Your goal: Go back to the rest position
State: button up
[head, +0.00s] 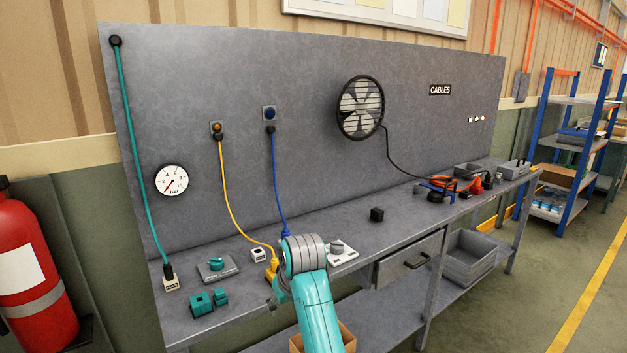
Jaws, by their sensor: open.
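My turquoise arm with a grey ringed joint rises from the bottom centre of the head view, in front of the workbench (225,327). My gripper (272,303) shows only in small part at the left of the arm, near the bench's front edge. It is open, and I see nothing held in it. Most of it is hidden behind my own arm links.
The bench holds teal blocks (201,304), a grey plate with a teal part (217,268), a black cube (376,214) and a white-based device (341,253). Teal, yellow and blue cables hang from the back panel. A drawer (408,260) and a grey crate (470,262) are at right.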

jog(key=s+d+f+m+t, duration=0.1)
jog(key=s+d+f, duration=0.1)
jog(key=f, duration=0.4)
jog(key=s+d+f, duration=0.1)
jog(key=d+f, duration=0.2)
jog(key=f, duration=0.3)
jog(key=s+d+f+m+t, duration=0.1)
jog(key=s+d+f+t, duration=0.1)
jog(key=s+d+f, duration=0.6)
jog(key=s+d+f+m+t, duration=0.15)
jog(key=s+d+f, duration=0.25)
jog(key=s+f, duration=0.7)
jog(key=s+d+r+m+t+h, duration=0.1)
jog(key=s+d+r, duration=0.2)
jog(key=s, duration=0.7)
jog(key=s+d+r+t, duration=0.2)
jog(key=s+d, duration=0.1)
jog(key=s, duration=0.8)
jog(key=s+d+r+m+t+h, duration=0.1)
jog(key=s+d+r+t, duration=0.1)
jog(key=s+r, duration=1.3)
jog(key=shift+s+d+r+m+h, duration=0.2)
jog(key=shift+s+r+m+h, duration=0.05)
jog(key=shift+m+h, duration=0.1)
jog(key=shift+t, duration=0.25)
